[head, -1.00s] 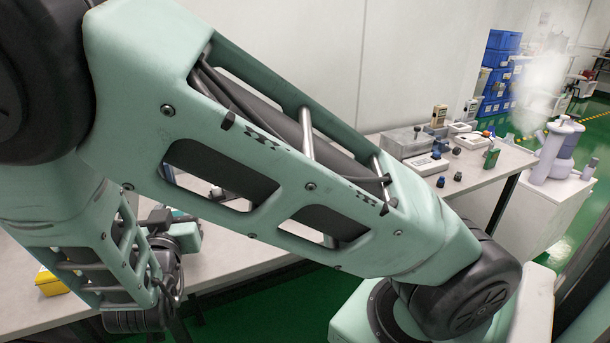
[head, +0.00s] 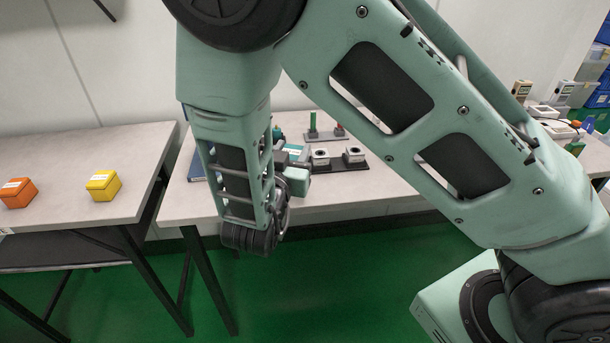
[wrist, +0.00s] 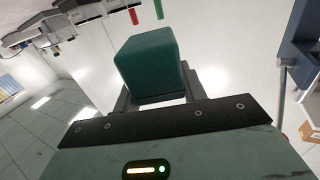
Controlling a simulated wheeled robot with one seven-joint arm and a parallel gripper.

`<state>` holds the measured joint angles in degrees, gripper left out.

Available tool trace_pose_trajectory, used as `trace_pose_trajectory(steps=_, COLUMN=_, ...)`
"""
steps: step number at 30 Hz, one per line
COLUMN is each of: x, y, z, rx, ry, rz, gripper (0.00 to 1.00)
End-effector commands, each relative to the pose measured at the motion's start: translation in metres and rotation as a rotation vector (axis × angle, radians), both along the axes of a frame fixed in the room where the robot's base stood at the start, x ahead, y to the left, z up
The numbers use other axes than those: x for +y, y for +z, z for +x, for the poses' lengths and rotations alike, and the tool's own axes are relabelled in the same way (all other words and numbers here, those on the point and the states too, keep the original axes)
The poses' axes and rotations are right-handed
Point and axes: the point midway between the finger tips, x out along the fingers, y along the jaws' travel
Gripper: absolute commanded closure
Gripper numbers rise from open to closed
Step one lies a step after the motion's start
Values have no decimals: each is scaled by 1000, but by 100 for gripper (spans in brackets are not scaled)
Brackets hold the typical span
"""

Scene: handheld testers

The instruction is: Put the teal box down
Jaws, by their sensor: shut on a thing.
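The teal box (wrist: 150,66) is a plain dark-teal block in the wrist view. My gripper (wrist: 156,84) is shut on it, with one dark finger on each side. In the head view my forearm and wrist hide most of the gripper, which is over the left part of the right-hand table (head: 385,188). A teal patch with a white label (head: 296,149) shows beside the wrist there and may be the box. Whether the box touches the table is hidden.
The left table (head: 62,172) carries an orange box (head: 18,193) and a yellow box (head: 103,185), with bare room around them. A gap separates the tables. Near my wrist are a dark tray with two pale round-topped units (head: 353,155), a peg stand (head: 325,136) and a blue item (head: 197,166).

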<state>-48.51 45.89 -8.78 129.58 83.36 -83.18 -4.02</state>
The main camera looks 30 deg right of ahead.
Motion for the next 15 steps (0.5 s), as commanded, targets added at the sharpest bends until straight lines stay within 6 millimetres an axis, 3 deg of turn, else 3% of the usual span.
trace_pose_trajectory(steps=1, x=0, y=-10, z=0, rx=2, ry=0, rz=-2, gripper=82)
trace_pose_trajectory(steps=15, x=0, y=-63, z=0, rx=0, ry=0, rz=0, gripper=82)
